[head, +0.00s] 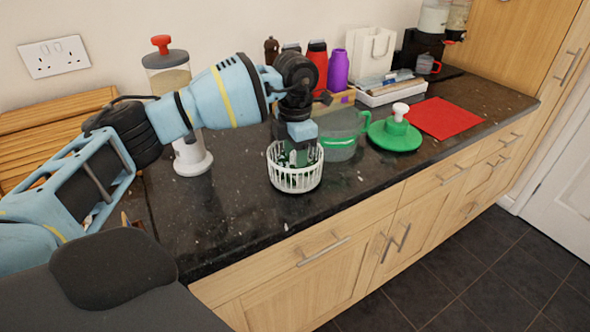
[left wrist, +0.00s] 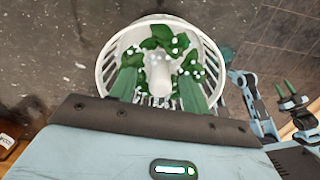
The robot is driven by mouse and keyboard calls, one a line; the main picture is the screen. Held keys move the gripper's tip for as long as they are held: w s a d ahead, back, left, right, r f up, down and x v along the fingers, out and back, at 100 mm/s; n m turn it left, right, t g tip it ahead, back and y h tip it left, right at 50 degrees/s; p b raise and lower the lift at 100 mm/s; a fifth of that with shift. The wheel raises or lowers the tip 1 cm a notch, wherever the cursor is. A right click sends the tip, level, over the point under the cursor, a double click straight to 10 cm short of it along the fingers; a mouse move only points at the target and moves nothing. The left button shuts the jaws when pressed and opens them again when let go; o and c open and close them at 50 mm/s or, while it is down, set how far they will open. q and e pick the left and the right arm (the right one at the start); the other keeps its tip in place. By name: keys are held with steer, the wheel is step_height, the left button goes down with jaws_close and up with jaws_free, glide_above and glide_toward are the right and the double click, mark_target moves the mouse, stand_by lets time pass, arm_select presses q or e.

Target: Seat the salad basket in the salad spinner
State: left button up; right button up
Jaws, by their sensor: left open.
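The white slatted salad basket (head: 297,181) stands upright on the dark counter near its front edge, with green leaves inside. My left gripper (head: 297,156) points down into it from above. In the left wrist view, its green fingers (left wrist: 160,92) are open, one on either side of the basket's pale centre post (left wrist: 158,72). The spinner bowl (head: 341,142), see-through green with a handle, stands just behind and right of the basket. The green lid (head: 394,136) with a white knob lies right of the bowl. My right gripper (left wrist: 284,87) shows at the right of the left wrist view, its fingers apart.
A tall dispenser with a red knob (head: 161,43) stands left of the basket. Bottles (head: 338,68), a white bag (head: 373,50) and a white tray (head: 392,92) line the wall. A red mat (head: 444,118) lies at the right. The counter in front of the dispenser is clear.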

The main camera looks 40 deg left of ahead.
arm_select(q)
steer(key=shift+f, duration=0.5)
jaws_close()
steer(key=shift+r, duration=0.2)
steer(key=shift+r, duration=0.25)
steer(key=r, duration=0.2)
steer(key=shift+d+r, duration=0.3)
steer(key=shift+r, duration=0.1)
steer(key=s+d+r+b, duration=0.1)
steer(key=s+d, duration=0.2)
steer(key=d, duration=1.2)
steer(key=shift+s+r, duration=0.15)
steer(key=shift+r, duration=0.05)
